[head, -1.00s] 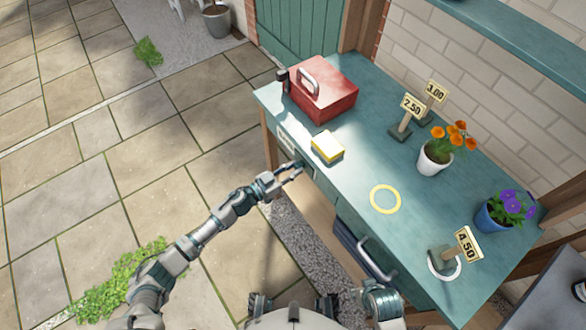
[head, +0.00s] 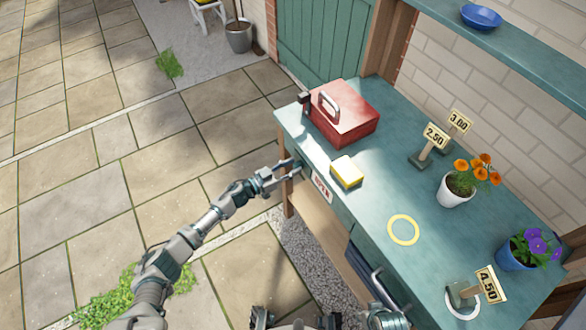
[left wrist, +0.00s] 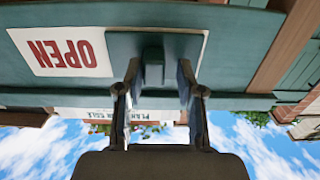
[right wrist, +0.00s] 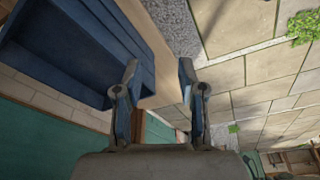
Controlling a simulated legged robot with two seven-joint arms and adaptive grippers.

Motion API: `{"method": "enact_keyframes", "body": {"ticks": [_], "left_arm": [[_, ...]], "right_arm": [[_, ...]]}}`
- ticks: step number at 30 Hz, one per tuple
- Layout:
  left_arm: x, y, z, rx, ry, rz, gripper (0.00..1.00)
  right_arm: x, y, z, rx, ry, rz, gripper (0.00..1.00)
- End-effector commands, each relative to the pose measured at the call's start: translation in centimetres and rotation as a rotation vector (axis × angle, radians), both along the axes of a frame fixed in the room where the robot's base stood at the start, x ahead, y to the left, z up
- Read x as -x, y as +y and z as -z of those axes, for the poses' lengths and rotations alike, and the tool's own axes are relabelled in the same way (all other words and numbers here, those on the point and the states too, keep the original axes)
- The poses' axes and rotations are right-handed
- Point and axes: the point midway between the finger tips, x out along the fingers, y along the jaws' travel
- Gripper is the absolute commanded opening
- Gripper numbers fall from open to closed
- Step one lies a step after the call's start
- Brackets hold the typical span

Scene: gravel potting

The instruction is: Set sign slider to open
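The sign slider is a teal plate with a dark knob (left wrist: 153,62) on the table's front face. A white sign panel with red OPEN lettering (left wrist: 65,52) shows beside the plate, upside down in the left wrist view; it also shows in the head view (head: 322,187). My left gripper (head: 287,170) is at the front edge by the slider. Its fingers (left wrist: 158,75) stand apart on either side of the knob, with gaps visible. The plate hides whatever is behind it. My right gripper (right wrist: 158,78) is open and empty, near a blue bin.
On the teal table (head: 365,195) are a red toolbox (head: 345,115), a yellow sponge (head: 346,172), a yellow ring (head: 403,230), price signs and two flower pots. The blue bin (right wrist: 80,50) sits below. Paving left of the table is clear.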

Motion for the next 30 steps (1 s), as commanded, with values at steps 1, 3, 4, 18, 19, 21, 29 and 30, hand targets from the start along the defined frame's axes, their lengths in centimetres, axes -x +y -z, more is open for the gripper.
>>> {"method": "enact_keyframes", "body": {"ticks": [1, 3, 4, 18, 19, 21, 29, 30], "left_arm": [[0.0, 0.0, 0.0, 0.0, 0.0, 0.001, 0.48], [0.1, -0.1, 0.0, 0.001, -0.001, 0.002, 0.48], [0.1, -0.1, 0.0, 0.001, -0.001, 0.003, 0.48], [2.8, 3.4, 0.1, -0.001, 0.0, 0.005, 0.48], [3.2, 4.1, 0.2, -0.002, 0.0, 0.005, 0.48], [4.1, 5.4, 0.2, 0.0, 0.001, 0.004, 0.48], [6.6, 8.9, 0.2, 0.001, 0.002, 0.004, 0.48], [6.8, 9.2, 0.2, 0.001, 0.002, 0.004, 0.48]], "right_arm": [[0.0, 0.0, 0.0, 0.001, 0.001, -0.001, 0.4], [0.0, -0.1, 0.0, 0.001, 0.001, -0.001, 0.4], [0.0, -0.1, 0.0, 0.003, 0.001, -0.001, 0.4], [0.1, -0.1, 0.0, 0.002, -0.002, -0.001, 0.4], [0.1, -0.1, 0.0, 0.002, -0.002, -0.001, 0.4], [0.1, -0.1, 0.0, 0.002, -0.002, -0.001, 0.4], [0.0, 0.0, 0.0, 0.001, -0.002, -0.001, 0.4], [0.0, 0.0, 0.0, 0.001, -0.002, -0.001, 0.4]]}}
